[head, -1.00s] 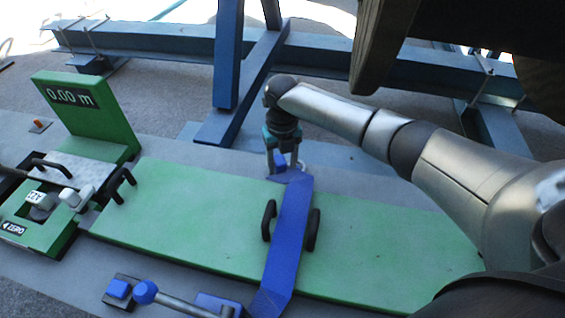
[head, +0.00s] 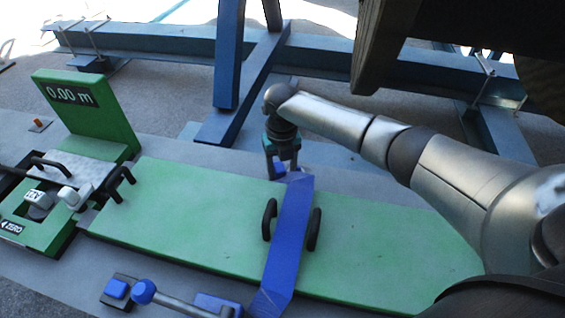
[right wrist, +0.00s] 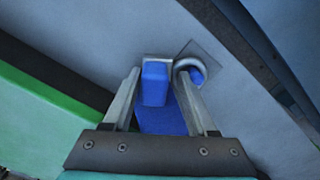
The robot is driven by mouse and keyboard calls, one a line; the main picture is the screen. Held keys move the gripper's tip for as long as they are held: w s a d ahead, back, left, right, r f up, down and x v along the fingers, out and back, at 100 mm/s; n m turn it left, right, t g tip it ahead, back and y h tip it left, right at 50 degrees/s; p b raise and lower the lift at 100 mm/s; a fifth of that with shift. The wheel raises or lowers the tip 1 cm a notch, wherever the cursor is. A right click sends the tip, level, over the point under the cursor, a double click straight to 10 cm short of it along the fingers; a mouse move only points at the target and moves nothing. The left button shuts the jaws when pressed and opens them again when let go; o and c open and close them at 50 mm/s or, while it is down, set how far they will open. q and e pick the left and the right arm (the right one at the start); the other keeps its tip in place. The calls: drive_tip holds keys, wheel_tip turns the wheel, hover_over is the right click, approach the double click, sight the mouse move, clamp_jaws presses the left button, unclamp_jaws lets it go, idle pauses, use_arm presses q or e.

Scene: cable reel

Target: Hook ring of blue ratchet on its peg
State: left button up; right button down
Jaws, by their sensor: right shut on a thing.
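My right gripper (head: 281,175) is at the far edge of the green board, at the far end of the blue strap (head: 290,230). In the right wrist view its fingers (right wrist: 157,78) are shut on a blue tab (right wrist: 155,85) with a grey metal ring piece (right wrist: 157,58) at its far end. Just right of the ring piece, a curved silver peg (right wrist: 186,64) stands on a small plate, with blue showing inside its bend. I cannot tell whether the ring is around the peg or only beside it. My left gripper is not in view.
The strap crosses the green board (head: 190,220) between two black handles (head: 269,219). A blue-knobbed lever (head: 144,292) lies at the near edge. A green display panel (head: 90,115) stands left. Blue steel beams (head: 160,45) run behind.

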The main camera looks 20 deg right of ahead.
drive_tip(key=shift+w+d+f, duration=0.15)
drive_tip(key=shift+d+f, duration=0.05)
drive_tip(key=shift+f, duration=0.25)
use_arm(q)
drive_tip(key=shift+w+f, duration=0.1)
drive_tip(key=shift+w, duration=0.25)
use_arm(e)
drive_tip(key=shift+d+r, duration=0.1)
drive_tip(key=shift+d, duration=0.05)
drive_tip(key=shift+c, duration=2.1)
unclamp_jaws()
drive_tip(key=shift+d, duration=0.1)
drive_tip(key=o, duration=0.3)
drive_tip(key=shift+r, duration=0.3)
use_arm(q)
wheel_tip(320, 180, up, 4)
drive_tip(key=p, duration=0.3)
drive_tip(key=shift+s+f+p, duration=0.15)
drive_tip(key=shift+p, duration=0.15)
use_arm(e)
wheel_tip(320, 180, up, 15)
drive_tip(key=shift+a, duration=0.4)
drive_tip(key=shift+r, duration=0.1)
